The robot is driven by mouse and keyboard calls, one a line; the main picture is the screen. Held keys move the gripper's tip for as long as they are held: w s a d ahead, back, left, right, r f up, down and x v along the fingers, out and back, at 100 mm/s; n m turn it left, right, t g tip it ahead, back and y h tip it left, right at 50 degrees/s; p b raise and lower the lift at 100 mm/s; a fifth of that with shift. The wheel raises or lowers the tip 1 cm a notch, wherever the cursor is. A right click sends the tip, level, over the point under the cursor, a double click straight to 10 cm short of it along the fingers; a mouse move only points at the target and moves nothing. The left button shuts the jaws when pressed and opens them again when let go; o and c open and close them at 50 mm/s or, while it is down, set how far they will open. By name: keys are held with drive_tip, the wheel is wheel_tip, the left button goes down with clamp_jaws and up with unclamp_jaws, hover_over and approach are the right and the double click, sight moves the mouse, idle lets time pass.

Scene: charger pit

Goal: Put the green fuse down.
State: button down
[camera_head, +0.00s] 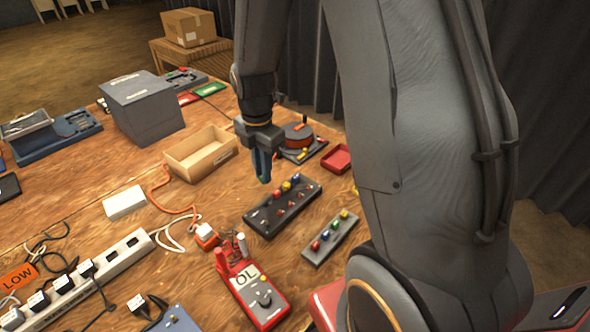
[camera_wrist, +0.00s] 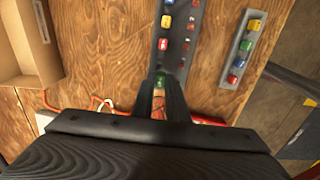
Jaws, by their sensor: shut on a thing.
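My gripper (camera_head: 263,168) points down above the table and is shut on the green fuse (camera_wrist: 160,81). In the wrist view the block (camera_wrist: 181,48) runs up from the fingertips. I cannot tell whether the green fuse touches anything below.
A grey strip (camera_head: 318,254) with several coloured fuses lies right of the block. A red meter reading OL (camera_head: 262,296) is in front. An open wooden box (camera_head: 201,165) stands left, a red tray (camera_head: 336,158) behind. Bare wood lies between box and block.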

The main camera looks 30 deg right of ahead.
drive_tip(key=w+d+m+b, duration=0.1)
drive_tip(key=w+d, duration=0.3)
drive_tip(key=d, duration=0.3)
drive_tip(key=w+d+m+b, duration=0.1)
drive_tip(key=w+d, duration=0.3)
drive_tip(key=d, duration=0.4)
drive_tip(key=m+b, duration=0.2)
hover_over(339, 161)
wheel_tip(339, 161, down, 10)
drive_tip(key=shift+s+r+p, duration=0.1)
drive_tip(key=shift+r+p, duration=0.05)
drive_tip(key=shift+p, duration=0.95)
drive_tip(key=shift+f, duration=0.3)
drive_tip(key=shift+f, duration=0.15)
drive_tip(key=shift+f, duration=0.35)
drive_tip(key=shift+f, duration=0.15)
drive_tip(key=c, duration=1.7)
unclamp_jaws()
drive_tip(key=shift+c, duration=0.2)
